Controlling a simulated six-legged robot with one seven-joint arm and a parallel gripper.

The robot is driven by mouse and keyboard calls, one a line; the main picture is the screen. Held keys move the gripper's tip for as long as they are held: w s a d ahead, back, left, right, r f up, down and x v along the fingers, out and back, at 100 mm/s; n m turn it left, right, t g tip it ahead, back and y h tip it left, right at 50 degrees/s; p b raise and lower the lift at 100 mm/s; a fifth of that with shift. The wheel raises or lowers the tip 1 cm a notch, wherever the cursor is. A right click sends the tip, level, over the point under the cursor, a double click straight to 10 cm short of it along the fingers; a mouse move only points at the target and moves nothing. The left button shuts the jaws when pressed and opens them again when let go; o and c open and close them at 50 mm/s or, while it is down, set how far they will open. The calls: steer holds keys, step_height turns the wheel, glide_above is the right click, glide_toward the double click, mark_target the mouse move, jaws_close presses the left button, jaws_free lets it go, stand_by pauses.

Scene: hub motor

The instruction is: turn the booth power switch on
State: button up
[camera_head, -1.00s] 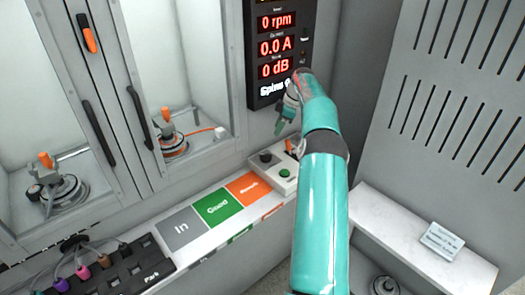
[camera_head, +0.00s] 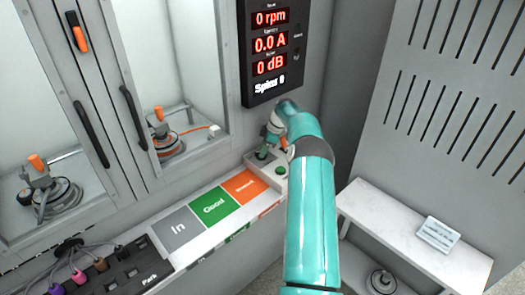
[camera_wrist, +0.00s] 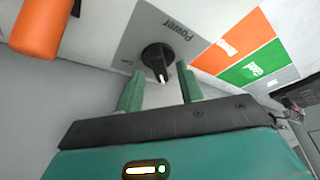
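The booth power switch is a black rotary knob (camera_wrist: 157,58) with a white pointer, on a grey plate (camera_wrist: 185,25) marked "Power" in the wrist view. My gripper (camera_wrist: 160,85) is open, its two green fingers on either side of the knob's near edge, with nothing held. In the head view my gripper (camera_head: 264,150) is at the control box (camera_head: 262,166) below the display, and my arm hides part of the box. Whether the fingers touch the knob cannot be told.
An orange part (camera_wrist: 38,25) is close by in the wrist view. The dark display panel (camera_head: 270,45) hangs above. Grey, green and orange marked pads (camera_head: 214,206) lie to the left, and a white shelf (camera_head: 385,225) to the right.

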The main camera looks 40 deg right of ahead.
steer(key=shift+w+a+f, duration=0.15)
steer(key=shift+w+f, duration=0.05)
steer(key=shift+f, duration=0.4)
jaws_close()
